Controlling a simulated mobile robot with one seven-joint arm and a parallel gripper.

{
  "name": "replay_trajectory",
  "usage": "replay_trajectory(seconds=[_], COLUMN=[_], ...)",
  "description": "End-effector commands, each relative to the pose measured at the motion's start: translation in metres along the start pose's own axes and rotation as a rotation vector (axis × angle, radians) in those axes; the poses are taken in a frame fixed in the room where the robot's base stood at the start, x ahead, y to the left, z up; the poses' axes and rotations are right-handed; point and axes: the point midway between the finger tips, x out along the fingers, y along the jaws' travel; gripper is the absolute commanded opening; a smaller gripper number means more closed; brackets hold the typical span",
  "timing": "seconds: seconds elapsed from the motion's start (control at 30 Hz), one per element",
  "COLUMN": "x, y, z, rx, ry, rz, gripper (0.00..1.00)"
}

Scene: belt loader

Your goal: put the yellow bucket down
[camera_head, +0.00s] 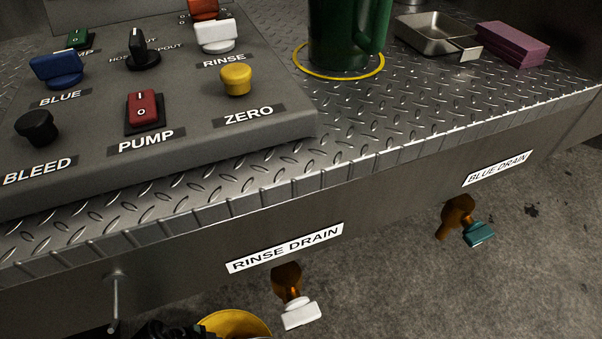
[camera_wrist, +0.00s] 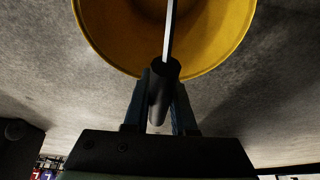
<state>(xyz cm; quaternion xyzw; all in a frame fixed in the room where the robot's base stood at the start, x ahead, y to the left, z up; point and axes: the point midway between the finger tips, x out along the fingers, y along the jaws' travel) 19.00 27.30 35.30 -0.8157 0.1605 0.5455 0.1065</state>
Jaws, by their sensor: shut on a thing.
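The yellow bucket (camera_head: 235,324) shows only as part of its rim at the bottom edge of the head view, below the rinse drain. In the wrist view the bucket (camera_wrist: 218,38) fills the top middle, with its open mouth in sight. Its thin bail carries a dark round grip. My gripper (camera_wrist: 161,98) is shut on this grip. The bucket is in front of the grey floor (camera_wrist: 285,95). I cannot tell whether its base touches the floor.
The steel bench stands above, with the rinse drain tap (camera_head: 289,290) close to the bucket and the blue drain tap (camera_head: 461,219) to the right. A control panel (camera_head: 190,125), green jug (camera_head: 340,35), metal tray (camera_head: 432,35) and purple block (camera_head: 500,42) are on top. Bare floor lies right.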

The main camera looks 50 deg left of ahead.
Motion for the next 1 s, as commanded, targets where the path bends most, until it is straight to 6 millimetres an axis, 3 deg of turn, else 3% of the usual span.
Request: replay_trajectory(seconds=[0.1, 0.27, 0.8, 1.0], x=[0.003, 0.013, 0.059, 0.063], y=[0.002, 0.002, 0.001, 0.001], z=[-0.003, -0.026, -0.136, -0.149], rx=[0.007, 0.011, 0.010, 0.006], ry=[0.000, 0.001, 0.001, 0.000], rz=[0.001, 0.001, -0.002, -0.001], gripper=[0.00, 0.00, 0.00, 0.00])
